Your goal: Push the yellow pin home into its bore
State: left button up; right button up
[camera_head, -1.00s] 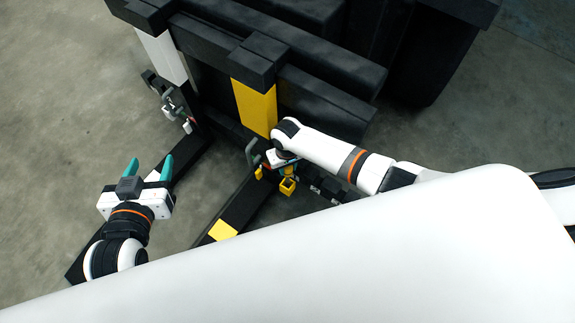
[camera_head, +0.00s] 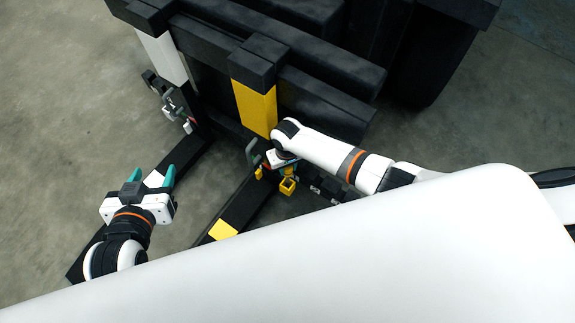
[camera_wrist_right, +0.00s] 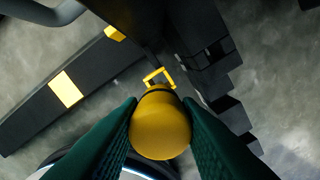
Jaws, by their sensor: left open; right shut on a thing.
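The yellow pin (camera_wrist_right: 160,128) shows end-on in the right wrist view, with a rounded head. My right gripper (camera_wrist_right: 160,110) is shut on it, one dark green finger on each side. Beyond the pin a small square yellow loop (camera_wrist_right: 159,76) shows; it also appears in the head view (camera_head: 287,186), just below my right gripper (camera_head: 273,164). The bore is hidden, and I cannot tell how deep the pin sits. My left gripper (camera_head: 152,177) is open and empty, over the floor and dark fork at left, away from the pin.
A black frame with a yellow upright (camera_head: 257,108) and a white upright (camera_head: 166,58) stands behind. A dark fork with a yellow patch (camera_head: 222,230) runs toward me. A grey bent handle (camera_head: 251,152) is close beside my right gripper. Grey floor is open at far left.

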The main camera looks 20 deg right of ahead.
pick_arm(q)
jog(key=shift+s+a+f, duration=0.1)
jog(key=shift+s+f, duration=0.1)
jog(key=shift+f, duration=0.05)
jog(key=shift+s+g, duration=0.1)
jog(key=shift+g, duration=0.2)
dwell(0.4)
pick_arm(e)
jog(key=shift+p, duration=0.3)
pick_arm(q)
jog(key=shift+s+a+f+g+y, duration=0.4)
jog(key=shift+s+f+g, duration=0.15)
jog(key=shift+f+g, duration=0.1)
jog(key=shift+s, duration=0.1)
jog(key=shift+s+a+f+g, duration=0.25)
jog(key=shift+s+f+g, duration=0.4)
jog(key=shift+s+f, duration=0.15)
jog(key=shift+r, duration=0.1)
dwell(0.4)
